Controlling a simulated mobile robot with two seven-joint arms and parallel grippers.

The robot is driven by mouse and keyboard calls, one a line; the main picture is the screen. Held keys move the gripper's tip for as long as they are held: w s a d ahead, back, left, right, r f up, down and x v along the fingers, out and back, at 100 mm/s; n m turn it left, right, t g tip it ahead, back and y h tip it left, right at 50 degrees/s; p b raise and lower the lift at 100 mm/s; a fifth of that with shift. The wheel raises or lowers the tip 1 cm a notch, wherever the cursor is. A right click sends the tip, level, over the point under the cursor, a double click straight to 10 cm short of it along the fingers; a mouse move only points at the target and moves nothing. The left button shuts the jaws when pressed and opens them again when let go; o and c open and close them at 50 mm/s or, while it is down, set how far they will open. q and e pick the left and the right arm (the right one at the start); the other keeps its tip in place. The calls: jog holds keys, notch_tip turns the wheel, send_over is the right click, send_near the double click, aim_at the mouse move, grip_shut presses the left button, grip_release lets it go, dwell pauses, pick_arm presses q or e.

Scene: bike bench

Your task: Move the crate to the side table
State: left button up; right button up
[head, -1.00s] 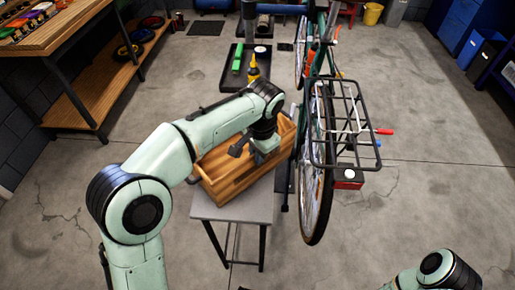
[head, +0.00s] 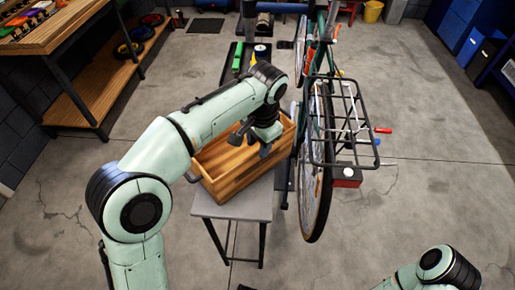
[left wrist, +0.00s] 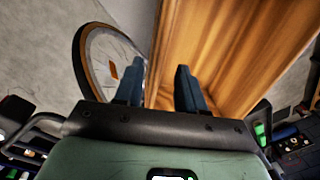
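The wooden crate (head: 238,183) appears to sit on a small grey-topped table (head: 236,209), left of the bicycle. Its inside looks empty where I can see it. My left gripper (head: 252,146) is over the crate's far right part, with its fingers apart and nothing lifted in them. In the left wrist view the two dark fingers (left wrist: 158,88) are spread, with the crate's wood (left wrist: 235,50) beyond and to the right. My right arm shows only at the bottom right; its gripper is out of view.
The bicycle (head: 318,130) with its black rear rack stands close to the crate's right side. A wooden workbench (head: 60,32) is at the left. The floor at right is open.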

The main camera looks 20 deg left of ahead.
pick_arm(q)
notch_tip(320, 180, up, 8)
jog(key=p, duration=0.2)
jog(key=shift+s+d, duration=0.2)
jog(key=shift+d, duration=0.15)
